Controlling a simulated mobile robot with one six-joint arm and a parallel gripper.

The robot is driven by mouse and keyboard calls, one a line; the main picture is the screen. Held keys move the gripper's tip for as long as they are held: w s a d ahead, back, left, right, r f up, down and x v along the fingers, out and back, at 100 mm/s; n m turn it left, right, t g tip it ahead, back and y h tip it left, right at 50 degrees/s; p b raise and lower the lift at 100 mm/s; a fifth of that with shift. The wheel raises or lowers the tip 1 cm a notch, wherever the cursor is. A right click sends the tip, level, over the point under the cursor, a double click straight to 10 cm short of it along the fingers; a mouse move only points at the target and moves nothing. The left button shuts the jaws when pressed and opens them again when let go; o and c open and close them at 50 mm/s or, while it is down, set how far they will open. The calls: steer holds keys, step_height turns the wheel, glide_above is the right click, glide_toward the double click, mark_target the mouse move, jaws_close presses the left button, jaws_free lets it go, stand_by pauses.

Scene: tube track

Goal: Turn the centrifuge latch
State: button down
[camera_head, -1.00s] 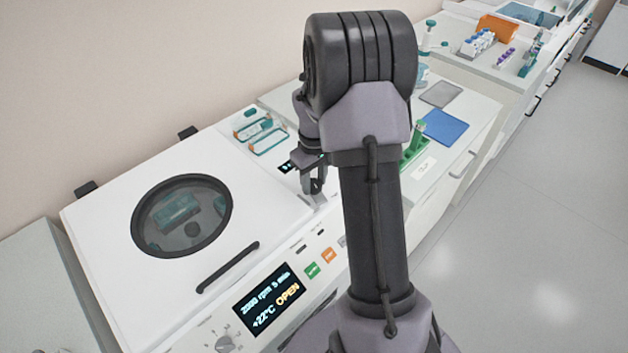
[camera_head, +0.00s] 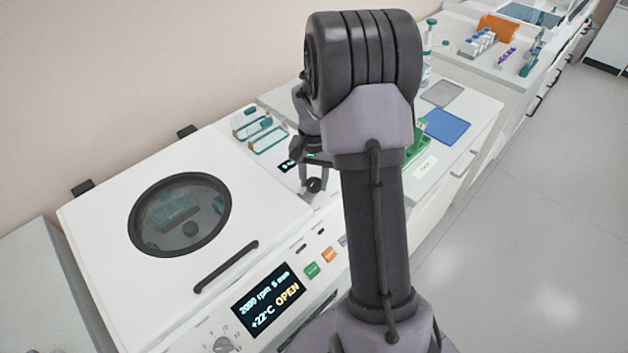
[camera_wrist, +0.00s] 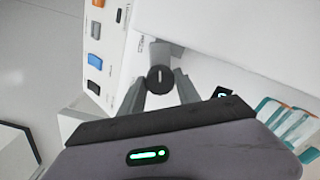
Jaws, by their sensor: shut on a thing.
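The centrifuge (camera_head: 90,240) is a white box with its lid down, a round dark window and a black handle bar. Its display (camera_head: 270,300) reads OPEN. The latch is a dark round knob (camera_wrist: 160,78) with a light mark on a grey base, at the lid's front right corner. My gripper (camera_wrist: 161,88) is shut on the latch knob, one finger on each side. In the head view my gripper (camera_head: 314,186) is at the same corner, with the dark knob showing between its fingers and my arm in front of the area to the right.
Green and orange buttons (camera_head: 329,254) and a dial (camera_head: 226,345) are on the front panel. Teal-framed racks (camera_head: 268,137) stand behind the gripper. A green rack (camera_head: 416,150) and a blue mat (camera_head: 447,126) lie on the bench to the right. The floor at right is clear.

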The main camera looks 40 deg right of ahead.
mark_target(314, 182)
steer(key=shift+m+b, duration=0.35)
steer(key=shift+m, duration=1.35)
steer(key=c, duration=0.9)
jaws_free()
steer(key=shift+o, duration=0.2)
steer(key=shift+r, duration=0.15)
step_height(314, 182, up, 17)
steer(key=p, duration=0.5)
steer(key=shift+r, duration=0.1)
